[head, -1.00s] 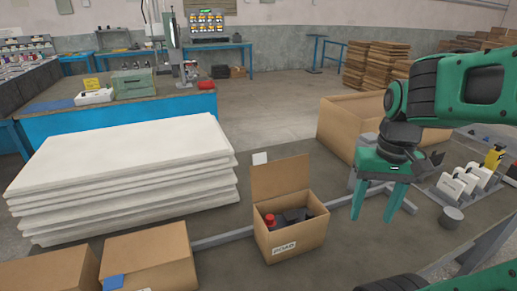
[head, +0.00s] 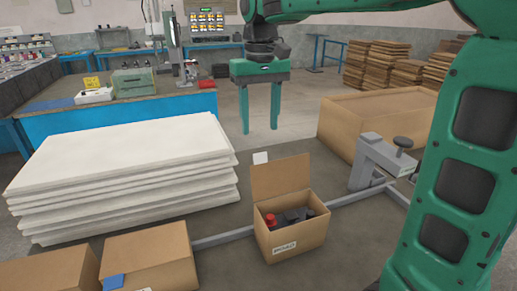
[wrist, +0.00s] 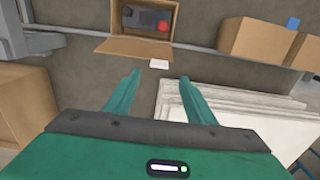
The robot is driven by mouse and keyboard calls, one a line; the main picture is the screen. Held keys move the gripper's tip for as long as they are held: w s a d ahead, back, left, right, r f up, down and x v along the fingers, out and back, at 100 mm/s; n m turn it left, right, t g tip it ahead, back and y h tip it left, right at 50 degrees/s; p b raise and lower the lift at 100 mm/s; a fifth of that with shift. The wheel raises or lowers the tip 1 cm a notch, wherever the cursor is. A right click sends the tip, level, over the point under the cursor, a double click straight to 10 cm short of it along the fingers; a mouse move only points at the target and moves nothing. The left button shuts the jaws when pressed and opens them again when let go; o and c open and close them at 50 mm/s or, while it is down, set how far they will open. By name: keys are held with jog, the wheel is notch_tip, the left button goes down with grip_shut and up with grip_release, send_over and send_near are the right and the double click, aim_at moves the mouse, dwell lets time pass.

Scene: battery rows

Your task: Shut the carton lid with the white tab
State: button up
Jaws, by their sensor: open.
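The open carton (head: 290,238) stands on the grey table, with a red-topped item and dark items inside. Its lid (head: 280,179) stands up at the back edge, and the white tab (head: 260,158) sticks up from the lid's top left. In the wrist view the carton (wrist: 118,20), its lid (wrist: 133,47) and the white tab (wrist: 159,64) are beyond the fingertips. My gripper (head: 260,131) is open and empty, pointing down, above and behind the lid, apart from the tab. It also shows in the wrist view (wrist: 159,75).
A stack of white sheets (head: 125,170) lies left of the carton. Closed cartons (head: 150,255) stand at the front left. A large carton (head: 375,115) and a grey clamp-like fixture (head: 378,160) stand to the right. A grey rail runs beside the carton.

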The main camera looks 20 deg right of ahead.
notch_tip(320, 180, down, 8)
jog(key=shift+f, duration=0.1)
jog(key=shift+c, duration=0.6)
grip_shut()
